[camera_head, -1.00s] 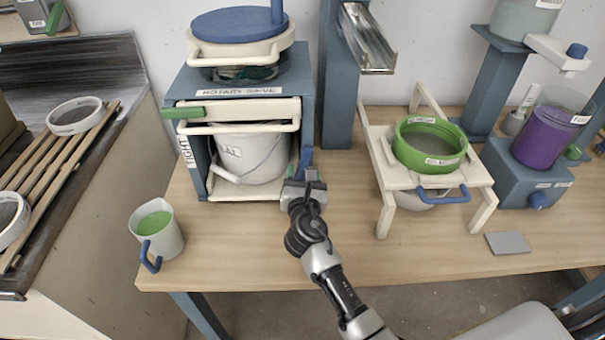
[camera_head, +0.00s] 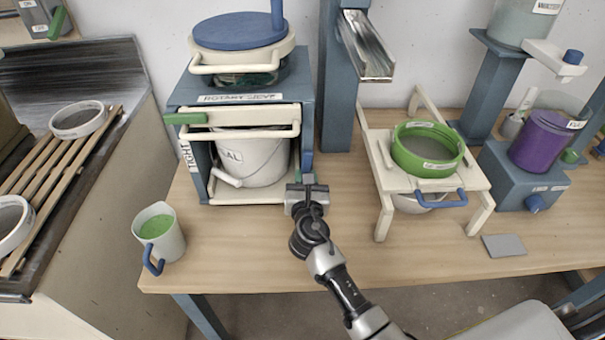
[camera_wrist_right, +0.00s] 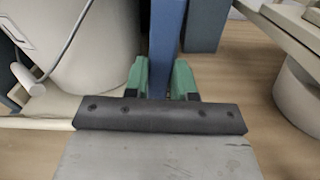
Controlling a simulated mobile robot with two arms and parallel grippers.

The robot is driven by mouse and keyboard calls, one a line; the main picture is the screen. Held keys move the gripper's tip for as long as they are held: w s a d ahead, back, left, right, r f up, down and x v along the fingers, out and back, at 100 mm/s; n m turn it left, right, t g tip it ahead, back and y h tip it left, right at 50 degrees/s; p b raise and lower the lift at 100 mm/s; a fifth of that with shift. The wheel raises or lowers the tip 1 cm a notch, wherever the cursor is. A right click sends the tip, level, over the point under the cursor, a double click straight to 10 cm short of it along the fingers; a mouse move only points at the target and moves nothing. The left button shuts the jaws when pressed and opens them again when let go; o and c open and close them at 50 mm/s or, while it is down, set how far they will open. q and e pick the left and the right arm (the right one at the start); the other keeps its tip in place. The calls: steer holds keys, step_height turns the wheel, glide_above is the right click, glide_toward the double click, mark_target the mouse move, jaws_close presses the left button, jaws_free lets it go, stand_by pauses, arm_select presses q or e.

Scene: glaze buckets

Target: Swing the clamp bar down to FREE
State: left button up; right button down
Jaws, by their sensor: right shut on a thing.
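The rotary sieve (camera_head: 180,95) is a blue-grey stand with a cream frame and a white bucket (camera_head: 262,160) inside. My right gripper (camera_head: 307,182) is at the lower part of this bar. In the right wrist view, the green fingertips (camera_wrist_right: 165,82) are shut on the blue bar (camera_wrist_right: 167,45) from both sides. A TIGHT label (camera_head: 187,155) is on the stand's left side. I see no FREE label. My left gripper is not in view.
A jug of green glaze (camera_head: 158,235) stands at the front left of the table. A cream stand (camera_head: 380,180) with a green sieve (camera_head: 440,165) is to the right. A blue column (camera_head: 338,100) rises just behind the bar.

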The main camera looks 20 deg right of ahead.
steer(key=shift+d+n+p, duration=0.35)
steer(key=shift+n+p, duration=0.1)
steer(key=shift+n, duration=0.25)
steer(key=c, duration=0.9)
jaws_free()
steer(key=shift+s, duration=0.1)
arm_select(q)
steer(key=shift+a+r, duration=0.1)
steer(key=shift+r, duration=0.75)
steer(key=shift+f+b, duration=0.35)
steer(key=shift+b, duration=0.05)
arm_select(e)
steer(key=v, duration=1)
steer(key=shift+s+a, duration=0.1)
steer(key=shift+s, duration=0.3)
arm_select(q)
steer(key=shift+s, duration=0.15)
